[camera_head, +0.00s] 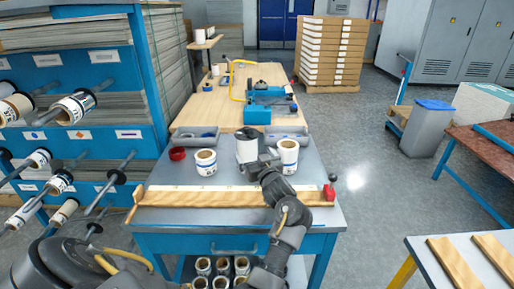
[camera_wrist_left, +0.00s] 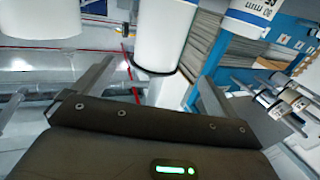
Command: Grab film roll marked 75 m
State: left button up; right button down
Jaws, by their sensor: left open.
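Three white film rolls stand upright on the grey bench top: a left roll (camera_head: 206,162), a middle roll (camera_head: 246,147) and a right roll (camera_head: 288,152). Their labels are too small to read, so I cannot tell which says 75 m. My left gripper (camera_head: 258,163) is open, low in front of the middle roll and partly covering it. In the left wrist view, a white roll (camera_wrist_left: 160,38) stands beyond and between the open fingers (camera_wrist_left: 156,76); no grip on it shows. A labelled roll (camera_wrist_left: 252,14) is at upper right there. My right gripper is not in view.
A red tape ring (camera_head: 177,154) and grey trays (camera_head: 195,138) lie near the rolls. A wooden strip (camera_head: 200,198) runs along the bench front. A blue rack (camera_head: 75,135) with rolls on rods stands left. More rolls (camera_head: 222,265) sit below the bench.

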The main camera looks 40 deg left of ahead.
aim_at(249, 144)
pick_arm(q)
jog(key=shift+w+a+r, duration=0.2)
jog(key=shift+a, duration=0.15)
jog(key=shift+w+a+r, duration=0.15)
jog(key=shift+a, duration=0.2)
jog(key=x, duration=0.3)
jog(key=shift+w+a+f, duration=0.15)
jog(key=shift+w+f, duration=0.1)
jog(key=shift+a+r, duration=0.1)
jog(key=shift+w+a+r, duration=0.1)
jog(key=shift+w+a, duration=0.05)
jog(key=shift+a, duration=0.05)
jog(key=p+x, duration=0.1)
jog(key=x, duration=0.2)
jog(key=shift+w+a, duration=0.2)
jog(key=shift+w, duration=0.1)
jog(key=shift+w+a, duration=0.3)
jog(key=shift+a, duration=0.15)
jog(key=c, duration=1.6)
jog(key=shift+c, duration=0.5)
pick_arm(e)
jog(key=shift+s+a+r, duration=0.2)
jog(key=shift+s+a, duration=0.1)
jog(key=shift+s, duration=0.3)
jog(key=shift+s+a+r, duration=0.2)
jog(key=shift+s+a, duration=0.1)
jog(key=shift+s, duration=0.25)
pick_arm(q)
jog(key=shift+w, duration=0.1)
